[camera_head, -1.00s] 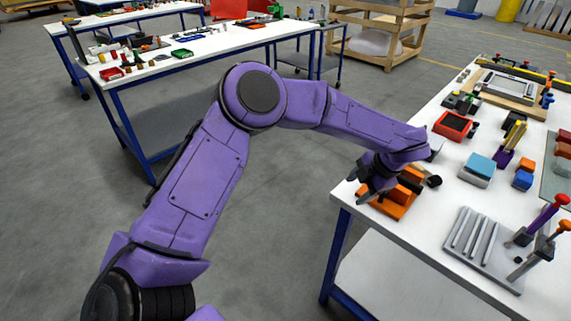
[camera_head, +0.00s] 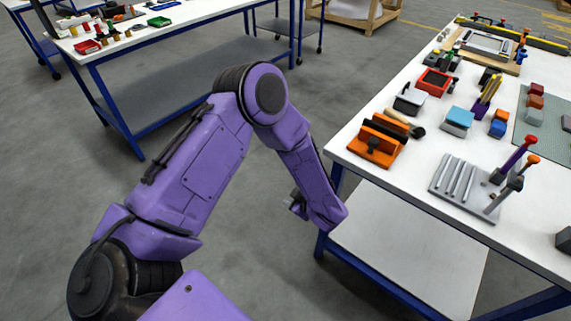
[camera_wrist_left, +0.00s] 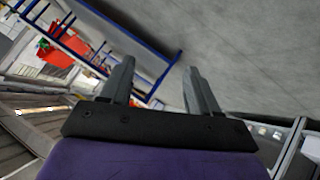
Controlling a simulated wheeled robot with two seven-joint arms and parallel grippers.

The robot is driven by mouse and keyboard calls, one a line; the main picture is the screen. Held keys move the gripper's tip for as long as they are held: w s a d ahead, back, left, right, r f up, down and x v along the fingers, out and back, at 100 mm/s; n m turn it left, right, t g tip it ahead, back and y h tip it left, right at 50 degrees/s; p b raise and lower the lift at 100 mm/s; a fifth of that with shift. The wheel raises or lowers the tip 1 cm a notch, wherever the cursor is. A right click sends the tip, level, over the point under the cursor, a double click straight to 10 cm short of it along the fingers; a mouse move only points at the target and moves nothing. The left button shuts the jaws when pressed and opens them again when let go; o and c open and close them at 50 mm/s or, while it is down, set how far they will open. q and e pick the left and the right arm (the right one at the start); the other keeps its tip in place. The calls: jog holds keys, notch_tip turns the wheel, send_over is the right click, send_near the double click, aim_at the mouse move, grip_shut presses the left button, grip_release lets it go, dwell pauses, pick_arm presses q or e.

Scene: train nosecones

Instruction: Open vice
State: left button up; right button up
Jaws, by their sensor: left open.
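An orange vice (camera_head: 375,143), with upright orange blocks and a dark gap between them, sits near the left front corner of the right-hand white table. I cannot tell how wide its jaws stand. My left gripper (camera_head: 298,205) is off the table, to the lower left of the vice and apart from it, partly hidden by my purple wrist. In the left wrist view its two grey fingers (camera_wrist_left: 157,80) are spread with nothing between them, over grey floor. The vice does not show there. My right gripper is not in view.
The white table (camera_head: 400,180) has a blue frame. Close behind the vice lie a dark-headed tool with a tan handle (camera_head: 404,122) and a grey-black block (camera_head: 409,100). A grooved grey rack (camera_head: 463,188) stands to the right. Open floor lies left of the table.

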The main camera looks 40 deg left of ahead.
pick_arm(q)
jog(key=s+f, duration=0.1)
jog(key=s+m, duration=0.1)
jog(key=shift+s+a+f+m+t, duration=0.2)
jog(key=shift+s+f+m+t, duration=0.1)
jog(key=shift+s+f, duration=0.1)
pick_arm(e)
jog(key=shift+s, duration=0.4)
